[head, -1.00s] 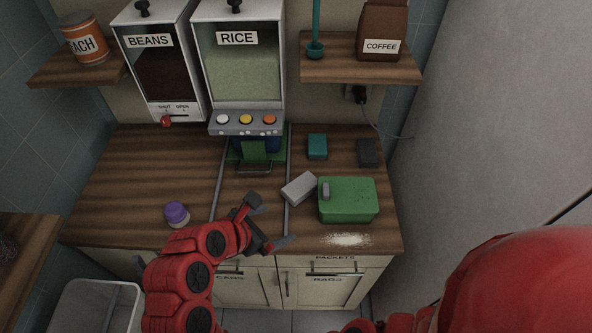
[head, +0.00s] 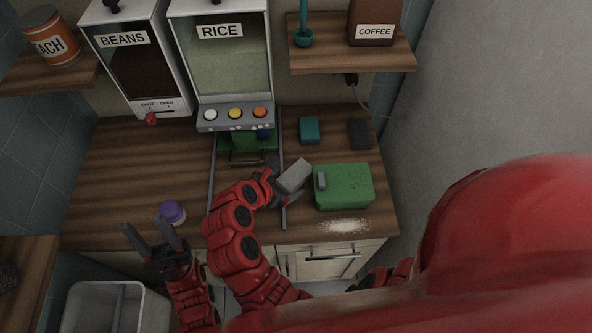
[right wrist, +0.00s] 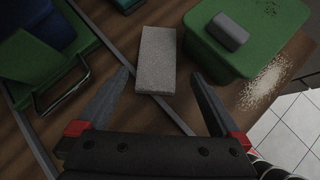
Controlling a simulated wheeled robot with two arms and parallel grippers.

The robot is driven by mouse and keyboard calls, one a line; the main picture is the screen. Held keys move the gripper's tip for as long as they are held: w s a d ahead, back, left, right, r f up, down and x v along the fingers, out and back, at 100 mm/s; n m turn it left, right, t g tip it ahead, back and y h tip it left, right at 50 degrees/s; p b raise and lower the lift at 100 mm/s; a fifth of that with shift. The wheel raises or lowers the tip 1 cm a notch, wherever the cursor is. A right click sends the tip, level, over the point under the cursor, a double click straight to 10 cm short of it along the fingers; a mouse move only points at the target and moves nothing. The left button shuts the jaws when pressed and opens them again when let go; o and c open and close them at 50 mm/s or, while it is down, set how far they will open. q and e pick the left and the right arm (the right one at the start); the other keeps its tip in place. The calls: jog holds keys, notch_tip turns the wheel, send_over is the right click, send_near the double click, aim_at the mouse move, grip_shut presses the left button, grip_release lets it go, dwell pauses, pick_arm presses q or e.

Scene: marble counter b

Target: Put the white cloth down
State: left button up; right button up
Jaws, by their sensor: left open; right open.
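The white cloth (head: 294,176) looks like a pale grey-white flat block. It lies on the wooden counter, just left of the green box (head: 343,187). My right gripper (head: 284,186) is open at the near side of the cloth. In the right wrist view the cloth (right wrist: 156,60) shows ahead of and between the two spread fingers, with gaps on both sides. My left gripper (head: 151,236) is open and empty at the counter's front edge, near the purple-lidded jar (head: 173,212).
White powder (head: 345,226) is spilled in front of the green box. A teal block (head: 309,130) and a dark block (head: 359,134) lie behind it. The rice dispenser (head: 222,70) and beans dispenser (head: 128,65) stand at the back. The counter's left part is mostly clear.

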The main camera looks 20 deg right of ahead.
aim_at(293, 177)
jog(key=shift+d+f, duration=0.15)
jog(key=shift+f, duration=0.05)
jog(key=shift+w+d, duration=0.15)
jog(key=p+x, duration=0.1)
jog(key=x, duration=0.1)
jog(key=p+x, duration=0.2)
jog(key=shift+w+d, duration=0.25)
jog(key=shift+w, duration=0.15)
jog(key=shift+d+f, duration=0.1)
jog(key=shift+f, duration=0.15)
jog(key=c, duration=1.4)
jog(key=shift+w, duration=0.1)
